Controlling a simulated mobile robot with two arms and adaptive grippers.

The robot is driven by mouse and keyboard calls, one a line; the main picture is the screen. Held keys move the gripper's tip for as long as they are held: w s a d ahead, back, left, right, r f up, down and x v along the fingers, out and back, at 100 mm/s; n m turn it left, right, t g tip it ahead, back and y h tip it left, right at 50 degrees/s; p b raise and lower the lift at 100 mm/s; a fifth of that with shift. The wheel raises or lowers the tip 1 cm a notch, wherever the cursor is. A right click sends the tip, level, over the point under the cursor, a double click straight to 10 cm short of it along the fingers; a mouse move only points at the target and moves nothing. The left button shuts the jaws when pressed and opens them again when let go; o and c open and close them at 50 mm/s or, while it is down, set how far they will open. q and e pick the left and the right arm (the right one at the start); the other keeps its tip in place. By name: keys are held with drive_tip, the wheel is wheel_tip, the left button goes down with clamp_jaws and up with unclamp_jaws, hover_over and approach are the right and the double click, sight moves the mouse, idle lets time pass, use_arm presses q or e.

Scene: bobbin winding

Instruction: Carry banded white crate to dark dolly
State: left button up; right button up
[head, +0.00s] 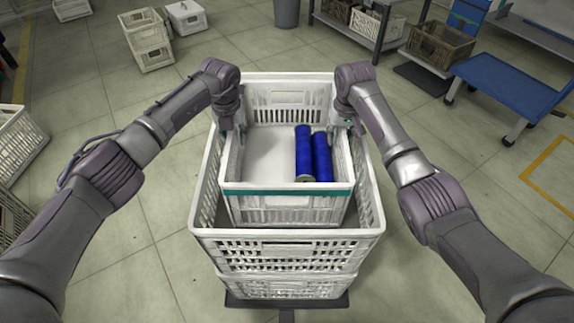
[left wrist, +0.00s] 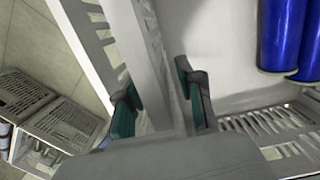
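The banded white crate (head: 286,207) has a teal stripe along its near rim and holds two blue bobbins (head: 304,150). It sits level within the outline of a larger white crate (head: 290,258); I cannot tell whether it rests on anything. My left gripper (head: 240,127) is at its left wall. A dark dolly (head: 338,301) shows partly under the larger crates. A dark flat base (head: 424,81) lies on the floor at the upper right.
A blue platform cart (head: 505,88) stands at the right beside a shelf rack (head: 370,28) with crates. A brown crate (head: 440,46) is above the dark base. White crates (head: 147,38) stand at the upper left, another (head: 15,142) at the left edge. Tiled floor between is clear.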

use_arm(q)
drive_tip(key=shift+r, duration=0.55)
use_arm(e)
drive_tip(key=shift+f, duration=0.1)
use_arm(q)
drive_tip(key=r, duration=0.3)
drive_tip(key=s+r, duration=0.1)
drive_tip(key=r, duration=0.6)
drive_tip(key=shift+s+r, duration=0.15)
drive_tip(key=shift+r, duration=0.25)
use_arm(e)
drive_tip(key=r, duration=0.4)
drive_tip(key=s+r, duration=0.1)
drive_tip(key=r, duration=0.7)
drive_tip(key=shift+s, duration=0.35)
use_arm(q)
drive_tip(key=shift+s, duration=0.1)
use_arm(e)
drive_tip(key=shift+f, duration=0.1)
